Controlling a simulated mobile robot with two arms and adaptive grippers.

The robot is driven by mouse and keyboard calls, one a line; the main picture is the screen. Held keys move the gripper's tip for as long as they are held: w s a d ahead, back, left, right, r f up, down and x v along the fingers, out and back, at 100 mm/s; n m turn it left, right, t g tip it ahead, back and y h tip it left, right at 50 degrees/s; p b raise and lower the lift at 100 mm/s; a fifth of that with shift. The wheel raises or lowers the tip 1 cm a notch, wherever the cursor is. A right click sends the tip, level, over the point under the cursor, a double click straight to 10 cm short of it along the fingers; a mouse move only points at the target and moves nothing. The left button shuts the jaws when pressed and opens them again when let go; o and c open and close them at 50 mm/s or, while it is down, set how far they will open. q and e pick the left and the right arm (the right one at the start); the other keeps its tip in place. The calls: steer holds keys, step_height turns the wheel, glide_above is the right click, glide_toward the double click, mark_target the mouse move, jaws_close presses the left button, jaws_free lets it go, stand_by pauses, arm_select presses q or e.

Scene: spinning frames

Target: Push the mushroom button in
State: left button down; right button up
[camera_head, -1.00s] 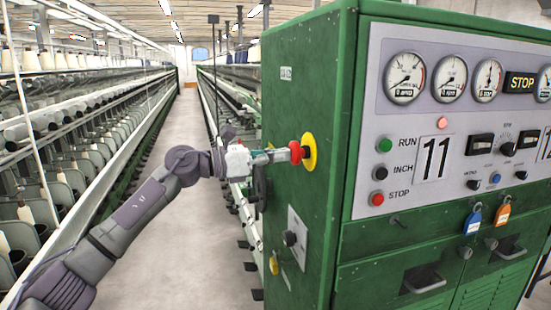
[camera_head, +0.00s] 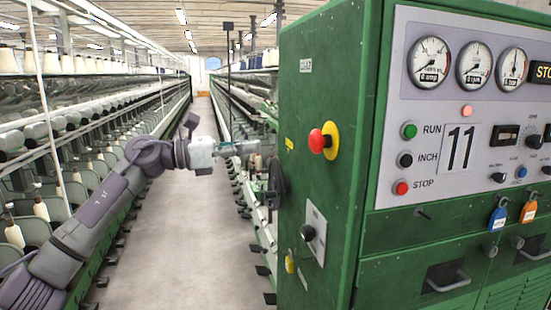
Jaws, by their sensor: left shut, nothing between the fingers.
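The red mushroom button (camera_head: 319,141) sits on a yellow backing plate (camera_head: 332,140) on the left side face of the green machine cabinet (camera_head: 300,97). My left gripper (camera_head: 254,147) is shut and empty. It points right toward the cabinet, to the left of the button and apart from it in the picture. Whether the button is pressed in cannot be told. My right gripper is not in view.
A black handwheel (camera_head: 276,184) and a small plate with a black knob (camera_head: 314,233) are on the same cabinet side, below the button. The front panel carries gauges and buttons (camera_head: 409,131). The aisle floor (camera_head: 180,220) is clear between the spinning frames.

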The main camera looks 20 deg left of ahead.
arm_select(q)
steer(key=b+v, duration=0.1)
steer(key=v, duration=0.1)
steer(key=shift+s+a, duration=0.2)
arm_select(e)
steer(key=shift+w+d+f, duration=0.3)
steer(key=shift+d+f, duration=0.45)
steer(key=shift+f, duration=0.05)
arm_select(q)
steer(key=shift+w+d, duration=0.15)
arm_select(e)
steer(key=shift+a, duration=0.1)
